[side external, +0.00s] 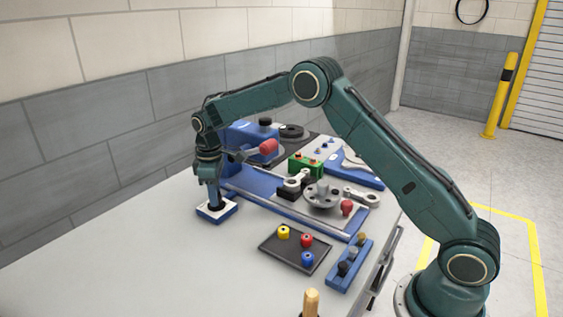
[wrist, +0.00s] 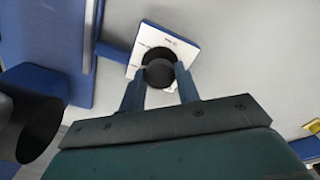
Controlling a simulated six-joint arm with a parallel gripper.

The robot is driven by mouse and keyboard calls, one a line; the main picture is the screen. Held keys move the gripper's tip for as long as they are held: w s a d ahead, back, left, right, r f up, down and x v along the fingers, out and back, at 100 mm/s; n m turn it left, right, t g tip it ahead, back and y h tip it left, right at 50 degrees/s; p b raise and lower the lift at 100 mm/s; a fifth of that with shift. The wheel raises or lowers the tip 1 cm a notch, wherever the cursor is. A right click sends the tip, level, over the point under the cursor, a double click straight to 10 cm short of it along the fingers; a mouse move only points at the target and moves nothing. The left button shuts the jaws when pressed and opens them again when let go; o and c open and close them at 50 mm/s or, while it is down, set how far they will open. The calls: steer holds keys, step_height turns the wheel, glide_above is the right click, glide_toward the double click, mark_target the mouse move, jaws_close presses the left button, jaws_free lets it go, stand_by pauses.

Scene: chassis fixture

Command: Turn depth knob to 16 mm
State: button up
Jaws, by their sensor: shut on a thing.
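The depth knob is a round black knob (wrist: 159,68) on a white plate. In the wrist view it sits between the two blue fingers of my gripper (wrist: 160,85), which is shut on it. The white plate (wrist: 188,48) bears small markings that I cannot read. In the side external view my gripper (side external: 213,204) points straight down over a small blue block with a white top (side external: 226,213) at the table's left. The knob is mostly hidden there by the fingers.
A blue fixture base (side external: 258,182) lies behind and right of the knob. A dark tray (side external: 283,259) with yellow, red and blue pieces and a blue rack (side external: 350,267) stand to the right. The grey table (side external: 130,262) is clear in front and to the left.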

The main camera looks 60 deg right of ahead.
steer(key=shift+m, duration=0.5)
steer(key=o, duration=1)
steer(key=shift+r, duration=0.1)
step_height(320, 180, up, 14)
steer(key=shift+f, duration=0.15)
